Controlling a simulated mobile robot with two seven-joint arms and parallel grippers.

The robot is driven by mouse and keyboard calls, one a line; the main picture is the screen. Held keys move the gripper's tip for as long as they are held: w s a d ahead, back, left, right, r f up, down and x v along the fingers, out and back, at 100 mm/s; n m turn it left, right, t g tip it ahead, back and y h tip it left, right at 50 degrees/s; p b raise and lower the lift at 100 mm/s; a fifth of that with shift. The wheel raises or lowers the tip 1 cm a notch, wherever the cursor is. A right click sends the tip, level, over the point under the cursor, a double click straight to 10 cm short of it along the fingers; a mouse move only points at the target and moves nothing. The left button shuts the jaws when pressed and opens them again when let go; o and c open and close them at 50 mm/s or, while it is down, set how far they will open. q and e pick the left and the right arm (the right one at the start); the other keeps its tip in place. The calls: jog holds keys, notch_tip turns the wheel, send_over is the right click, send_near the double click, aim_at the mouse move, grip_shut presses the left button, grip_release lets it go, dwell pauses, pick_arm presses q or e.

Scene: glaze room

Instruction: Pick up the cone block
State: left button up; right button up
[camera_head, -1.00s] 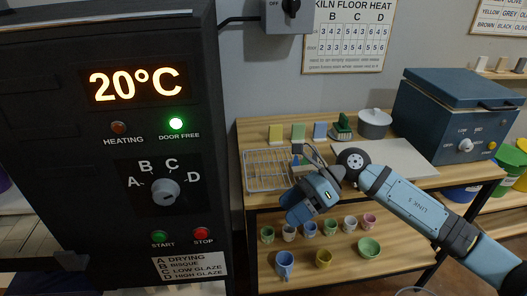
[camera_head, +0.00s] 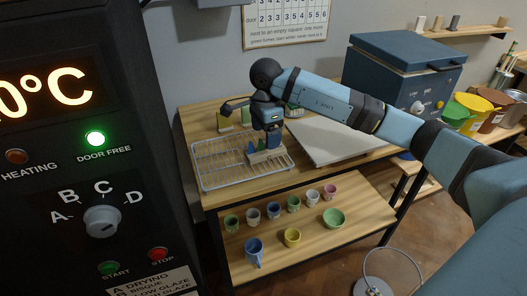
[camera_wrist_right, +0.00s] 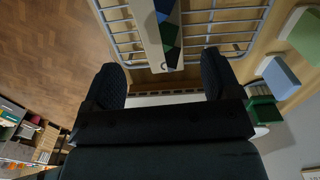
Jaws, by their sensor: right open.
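The cone block (camera_head: 264,157) is a pale bar with blue and green cones standing on it. It sits at the right part of the wire rack (camera_head: 205,184), on the table's top. My right gripper (camera_head: 268,147) points down at the block and partly hides it. In the right wrist view, the cone block (camera_wrist_right: 150,38) runs in from the top, its near end between the open fingers of the right gripper (camera_wrist_right: 163,68). Gaps show on both sides, so the fingers look clear of it. My left gripper is not in view.
A pale board (camera_head: 335,143) lies right of the rack, with a blue lidded box (camera_head: 405,75) beyond. Upright tiles (camera_head: 224,122) stand behind the rack. Several cups and bowls (camera_head: 292,237) fill the lower shelf. The dark kiln panel (camera_head: 100,190) stands at left.

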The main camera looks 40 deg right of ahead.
aim_at(265, 150)
notch_tip(265, 150, down, 6)
jog(key=shift+w+r, duration=0.1)
jog(key=shift+w, duration=0.05)
jog(key=c, duration=1.1)
